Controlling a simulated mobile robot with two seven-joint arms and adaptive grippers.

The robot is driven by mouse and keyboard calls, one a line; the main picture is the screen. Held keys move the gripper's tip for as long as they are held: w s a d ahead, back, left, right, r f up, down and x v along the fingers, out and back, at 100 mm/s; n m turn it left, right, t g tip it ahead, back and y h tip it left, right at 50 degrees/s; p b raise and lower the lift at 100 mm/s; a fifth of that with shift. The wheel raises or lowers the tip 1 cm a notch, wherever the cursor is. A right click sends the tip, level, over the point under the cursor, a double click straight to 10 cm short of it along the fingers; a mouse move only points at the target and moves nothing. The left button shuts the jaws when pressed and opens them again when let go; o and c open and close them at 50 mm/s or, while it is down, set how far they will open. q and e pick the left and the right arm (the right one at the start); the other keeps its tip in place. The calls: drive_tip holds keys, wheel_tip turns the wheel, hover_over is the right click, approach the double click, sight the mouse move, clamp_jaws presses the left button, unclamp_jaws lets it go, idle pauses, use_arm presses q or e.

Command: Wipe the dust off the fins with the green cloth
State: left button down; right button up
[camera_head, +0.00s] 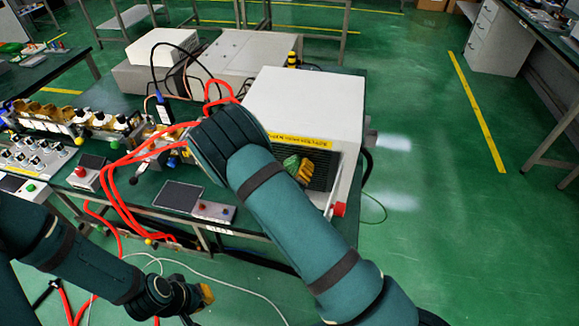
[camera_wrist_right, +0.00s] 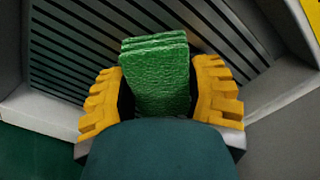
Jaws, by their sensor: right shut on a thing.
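The green cloth (camera_wrist_right: 156,75) is a folded, rough-textured pad held between the yellow fingers of my right gripper (camera_wrist_right: 158,98). The fins (camera_wrist_right: 75,55) are a dark panel of parallel slats behind the cloth. In the head view the fins (camera_head: 322,172) sit in the front of a white cabinet (camera_head: 305,100), with my right gripper (camera_head: 300,169) and the cloth (camera_head: 291,161) in front of them. I cannot tell whether the cloth touches the slats. No dust stands out on the visible fins. My left gripper (camera_head: 205,294) is low, with its fingers mostly hidden.
Red hoses (camera_head: 112,190) run over the green bench left of my right arm. A dark flat panel (camera_head: 178,195) and a small button box (camera_head: 213,211) lie near its front edge. A red knob (camera_head: 339,209) is at the cabinet's lower corner. Open floor lies to the right.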

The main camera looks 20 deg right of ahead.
drive_tip(key=shift+s+d+p, duration=0.25)
drive_tip(key=shift+s+d, duration=0.45)
drive_tip(key=shift+d, duration=0.3)
drive_tip(key=shift+s+d+p, duration=0.2)
drive_tip(key=shift+s+d, duration=0.5)
drive_tip(key=shift+d, duration=0.25)
drive_tip(key=shift+a, duration=0.1)
drive_tip(key=p, duration=0.1)
approach(315, 167)
drive_tip(key=shift+x, duration=0.9)
drive_tip(key=shift+a, duration=0.1)
drive_tip(key=v, duration=0.3)
